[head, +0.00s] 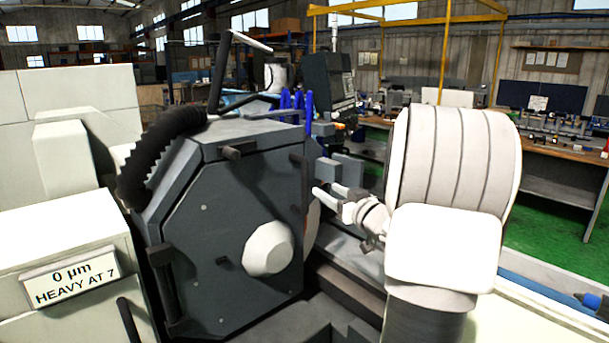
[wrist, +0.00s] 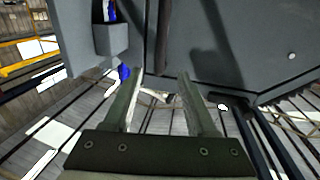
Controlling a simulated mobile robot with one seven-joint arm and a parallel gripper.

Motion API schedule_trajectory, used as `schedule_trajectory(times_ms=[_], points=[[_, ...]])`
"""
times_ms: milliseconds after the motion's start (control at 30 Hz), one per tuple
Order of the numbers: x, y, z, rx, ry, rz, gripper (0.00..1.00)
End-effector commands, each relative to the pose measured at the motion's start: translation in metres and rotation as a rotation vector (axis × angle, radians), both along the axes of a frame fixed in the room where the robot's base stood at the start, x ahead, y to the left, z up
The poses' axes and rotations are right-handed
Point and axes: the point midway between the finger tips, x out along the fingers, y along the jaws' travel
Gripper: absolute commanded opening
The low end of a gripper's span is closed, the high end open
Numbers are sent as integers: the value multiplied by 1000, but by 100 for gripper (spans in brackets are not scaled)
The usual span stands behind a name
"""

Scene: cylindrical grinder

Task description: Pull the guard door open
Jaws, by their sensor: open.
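The guard (head: 195,220) is a dark grey many-sided housing left of centre in the head view, and its front door panel looks closed. A dark upright bar handle (head: 163,285) is on its left side, and a pale round hub (head: 270,248) sticks out of its face. My gripper (head: 318,193) is just right of the guard's right edge, with its fingers pointing left; contact cannot be told. The wrist view shows the fingers (wrist: 157,82) apart with nothing between them. Grey panels (wrist: 260,45) and a dark bar (wrist: 163,38) lie beyond the fingertips; which bar this is, I cannot tell.
A black ribbed hose (head: 150,160) curves beside the guard's left edge. Blue nozzles (head: 297,105) and grey blocks (head: 340,168) stand behind its right edge. A pale cabinet (head: 60,240) is at the left. A workbench (head: 550,150) is far off at the right.

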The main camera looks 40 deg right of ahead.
Motion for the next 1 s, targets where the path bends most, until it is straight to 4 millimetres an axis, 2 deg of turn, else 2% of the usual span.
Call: schedule_trajectory(times_ms=[33, 300, 500, 700, 1000], points=[[13, 0, 1, 2, 0, 4, 57], [72, -7, 2, 1, -1, 3, 57], [104, -11, 1, 0, 0, 2, 57], [119, -14, 1, -1, 0, 0, 57], [121, -14, 0, -1, 0, 0, 57]])
